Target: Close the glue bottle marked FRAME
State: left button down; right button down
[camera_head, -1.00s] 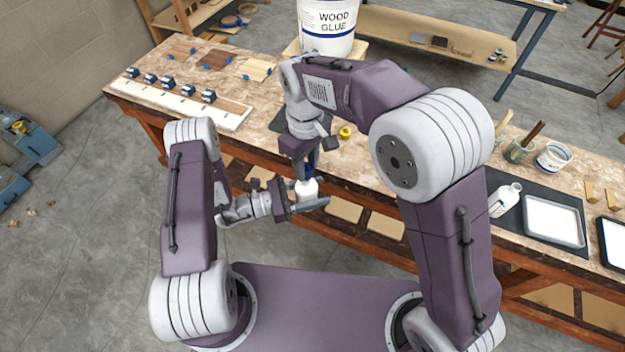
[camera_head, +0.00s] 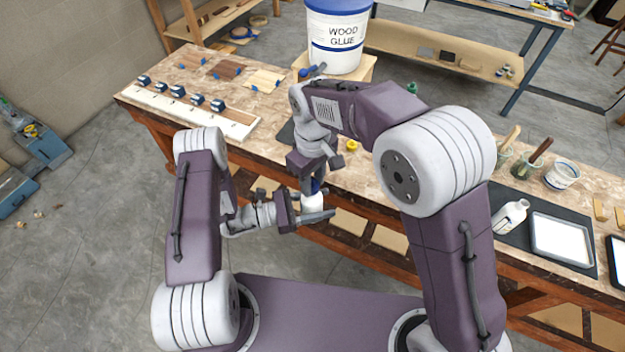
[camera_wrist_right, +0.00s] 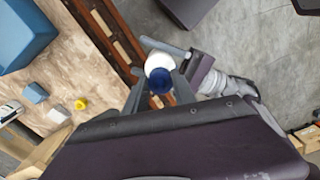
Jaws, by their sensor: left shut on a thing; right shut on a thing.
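A small white glue bottle (camera_head: 312,203) is upright in my left gripper (camera_head: 318,214), in front of the table's near edge. The left fingers are shut around its body. A blue cap (camera_wrist_right: 159,81) is between the fingers of my right gripper (camera_wrist_right: 157,84), which is shut on it. The right gripper (camera_head: 315,183) comes down from above in the head view. The cap is right over the bottle's top, and in the right wrist view it overlaps the white bottle (camera_wrist_right: 158,62). I cannot tell whether it is fully seated. No FRAME marking is readable.
A workbench (camera_head: 270,165) runs behind my arms. A large WOOD GLUE bucket (camera_head: 337,40) stands at the back. A small yellow piece (camera_head: 352,146) lies on the bench. At right, another white bottle (camera_head: 510,216) and a tray (camera_head: 562,240) rest on a dark mat.

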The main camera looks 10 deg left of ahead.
jog(key=shift+f, duration=0.55)
